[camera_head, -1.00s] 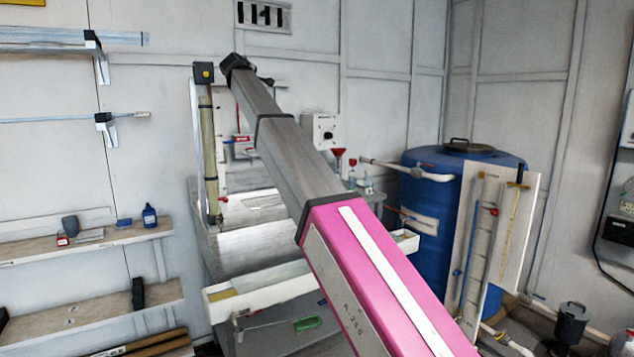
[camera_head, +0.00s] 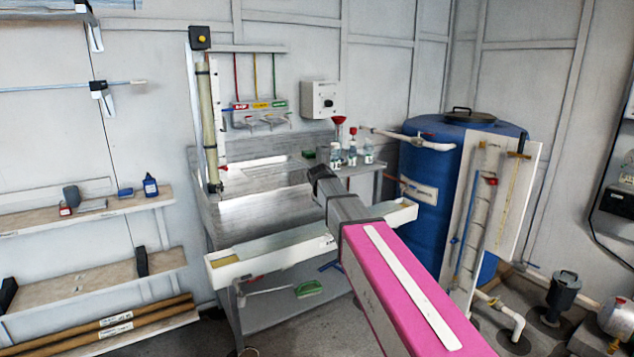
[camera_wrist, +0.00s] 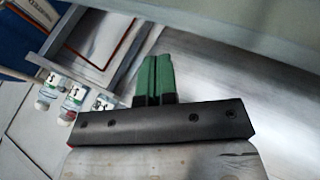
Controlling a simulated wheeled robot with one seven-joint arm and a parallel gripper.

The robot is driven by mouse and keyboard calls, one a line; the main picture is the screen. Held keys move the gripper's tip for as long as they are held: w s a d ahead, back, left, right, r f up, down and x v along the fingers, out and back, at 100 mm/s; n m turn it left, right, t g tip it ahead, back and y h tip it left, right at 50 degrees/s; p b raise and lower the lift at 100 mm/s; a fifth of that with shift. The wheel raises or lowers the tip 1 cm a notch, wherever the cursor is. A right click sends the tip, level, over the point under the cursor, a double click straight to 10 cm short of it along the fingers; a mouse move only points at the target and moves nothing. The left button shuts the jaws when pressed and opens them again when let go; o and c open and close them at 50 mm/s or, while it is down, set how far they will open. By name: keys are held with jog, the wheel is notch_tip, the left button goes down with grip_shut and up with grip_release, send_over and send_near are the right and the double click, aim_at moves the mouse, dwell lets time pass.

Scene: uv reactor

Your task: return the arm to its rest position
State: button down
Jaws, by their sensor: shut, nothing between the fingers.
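My gripper (camera_wrist: 154,80) shows in the wrist view with its two green fingers pressed together and nothing between them. My arm, pink with dark grey links (camera_head: 345,205), reaches from the lower right toward the steel sink bench (camera_head: 225,245) in the head view. My gripper cannot be made out for certain in the head view. In the wrist view, several small labelled bottles (camera_wrist: 72,98) stand to the left of the fingers, apart from them. They stand beside the sink in the head view.
A white trough (camera_head: 265,255) runs across the bench front, beneath my arm. A tall tube (camera_head: 208,130) stands at the bench's left. A blue tank (camera_head: 430,185) with a leaning panel (camera_head: 500,200) stands at right. Wooden shelves (camera_head: 95,220) line the left wall.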

jog(key=s+d+f+m+g+y, duration=0.1)
jog(key=s+d+f+m+g, duration=0.1)
jog(key=s+d+f, duration=0.3)
jog(key=s+d+f+m+g, duration=0.2)
jog(key=s+d+f+m, duration=0.1)
jog(key=s+f, duration=0.8)
jog(key=s+d+f+m+g+y, duration=0.1)
jog(key=s+d+f, duration=0.5)
jog(key=s, duration=0.9)
notch_tip(320, 180, down, 3)
jog(key=shift+s+d+r+m+g+y, duration=0.1)
jog(key=shift+s+d+m+g+y, duration=0.15)
jog(key=shift+m+g, duration=0.55)
jog(key=shift+d, duration=0.1)
